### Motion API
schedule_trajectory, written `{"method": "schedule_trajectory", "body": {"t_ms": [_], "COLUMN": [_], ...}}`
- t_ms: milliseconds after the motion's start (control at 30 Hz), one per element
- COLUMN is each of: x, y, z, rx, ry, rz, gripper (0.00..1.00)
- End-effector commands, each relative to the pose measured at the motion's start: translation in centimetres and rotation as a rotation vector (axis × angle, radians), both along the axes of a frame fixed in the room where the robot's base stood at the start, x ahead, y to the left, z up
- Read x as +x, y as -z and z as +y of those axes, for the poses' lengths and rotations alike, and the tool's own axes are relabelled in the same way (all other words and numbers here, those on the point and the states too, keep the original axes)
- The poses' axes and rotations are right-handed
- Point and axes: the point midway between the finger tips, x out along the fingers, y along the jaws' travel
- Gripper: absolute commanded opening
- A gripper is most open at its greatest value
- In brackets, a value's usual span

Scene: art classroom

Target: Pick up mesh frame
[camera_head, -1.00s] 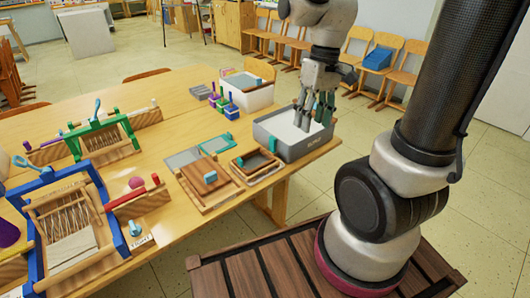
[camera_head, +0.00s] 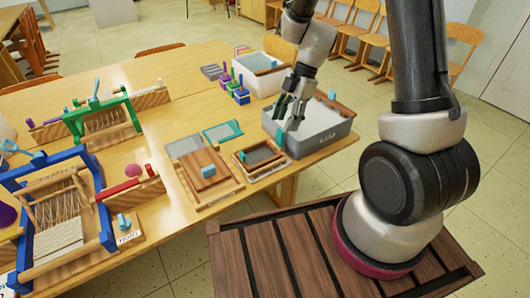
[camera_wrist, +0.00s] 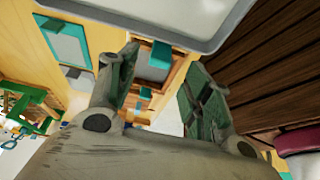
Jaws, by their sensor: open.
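A small wooden frame with a dark grey mesh (camera_head: 262,156) and a teal tab lies on the table beside the grey tub. A flat teal-edged mesh panel (camera_head: 222,131) lies behind it; I cannot tell which is the mesh frame meant. My gripper (camera_head: 288,117) is open and empty, above the tub's left part, pointing down. In the wrist view the wooden frame (camera_wrist: 152,69) shows between my spread fingers, apart from them and partly hidden by the left one. The teal-edged panel (camera_wrist: 68,42) is further left.
The grey tub (camera_head: 322,147) holds a pale sheet. A wooden board with a blue block (camera_head: 207,172) lies left of the frame. A white bin (camera_head: 262,79), colored peg stands (camera_head: 240,95), a green loom (camera_head: 105,122) and a blue loom (camera_head: 105,228) stand on the table.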

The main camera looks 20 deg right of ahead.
Motion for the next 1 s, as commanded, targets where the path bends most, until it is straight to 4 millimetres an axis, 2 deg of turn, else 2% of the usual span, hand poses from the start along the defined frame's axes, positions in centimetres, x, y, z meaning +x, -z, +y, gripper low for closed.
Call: {"method": "schedule_trajectory", "body": {"t_ms": [333,633,900,1000], "x": [-0.4,-0.5,-0.5,-0.5], "y": [4.7,5.2,5.2,5.2], "z": [1.8,2.0,2.0,2.0], "rx": [-0.001,-0.001,-0.001,-0.001], "ry": [0.002,0.002,0.002,0.002], "rz": [0.004,0.002,0.002,0.002], "gripper": [0.5,0.5,0.01,0.01]}}
